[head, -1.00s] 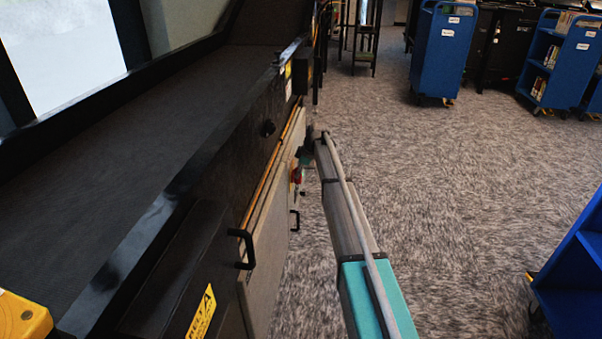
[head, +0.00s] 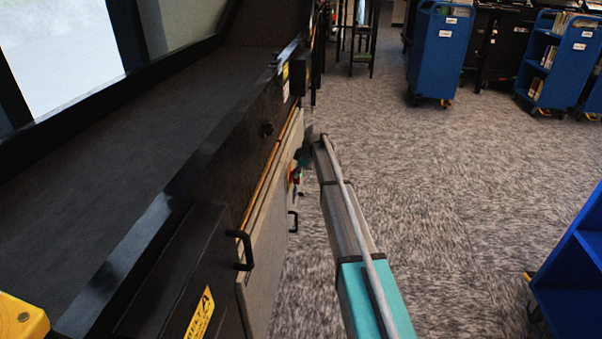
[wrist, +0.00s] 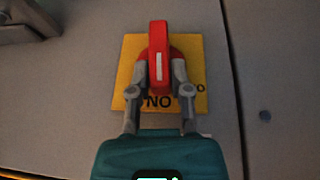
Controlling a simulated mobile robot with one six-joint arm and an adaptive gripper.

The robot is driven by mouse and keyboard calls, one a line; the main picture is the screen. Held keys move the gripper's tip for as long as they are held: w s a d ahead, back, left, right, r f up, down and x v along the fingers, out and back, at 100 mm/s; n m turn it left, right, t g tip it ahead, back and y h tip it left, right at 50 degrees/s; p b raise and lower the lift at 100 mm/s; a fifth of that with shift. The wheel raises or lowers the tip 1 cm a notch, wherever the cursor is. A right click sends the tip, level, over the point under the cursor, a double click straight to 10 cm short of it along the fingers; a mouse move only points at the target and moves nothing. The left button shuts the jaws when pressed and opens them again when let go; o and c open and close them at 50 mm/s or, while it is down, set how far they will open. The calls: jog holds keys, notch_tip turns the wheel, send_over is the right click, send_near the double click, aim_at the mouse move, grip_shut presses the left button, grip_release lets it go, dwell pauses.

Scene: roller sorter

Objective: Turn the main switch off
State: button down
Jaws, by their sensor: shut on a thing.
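The main switch has a red knob (wrist: 159,50) with a white line on a yellow plate (wrist: 128,60). The knob's long handle and white line stand nearly upright in the wrist view. Dark lettering that reads "NO" shows on the plate below the knob, and a partly cut mark shows at its right edge. My gripper (wrist: 161,84) is shut on the red knob, with one grey finger on each side. In the head view the switch (head: 292,177) is a small red and yellow patch on the machine's side, with my gripper (head: 301,165) at it, partly hidden by my arm.
The switch sits on a beige panel (head: 262,245) with a black handle (head: 293,222) close by. Another black handle (head: 244,250) is nearer. The dark sorter belt (head: 130,150) runs above. Carpet to the right is open, with a blue cart (head: 575,270) at the right edge.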

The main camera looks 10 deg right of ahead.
aim_at(293, 178)
jog(key=shift+s+a+f+n+t+h+b, duration=0.15)
jog(key=shift+s+a+t+b, duration=0.15)
jog(key=shift+s+t, duration=0.2)
jog(key=shift+s+a+f+n+t+h+b, duration=0.15)
jog(key=shift+s+a+t+b, duration=0.1)
jog(key=shift+s+t, duration=0.25)
jog(key=t+b, duration=0.3)
jog(key=shift+s+a+f+n+h, duration=0.15)
jog(key=shift+s+f+n+h, duration=0.15)
jog(key=shift+f, duration=0.1)
jog(key=t+b, duration=0.2)
jog(key=b, duration=0.1)
jog(key=shift+f+n+t+h, duration=0.15)
jog(key=shift+n+t+h, duration=0.15)
jog(key=shift+t, duration=0.4)
jog(key=shift+b, duration=0.35)
jog(key=shift+r, duration=0.2)
jog(key=c, duration=0.6)
grip_release()
jog(key=shift+w+d, duration=0.15)
jog(key=shift+d, duration=0.05)
jog(key=shift+o, duration=0.2)
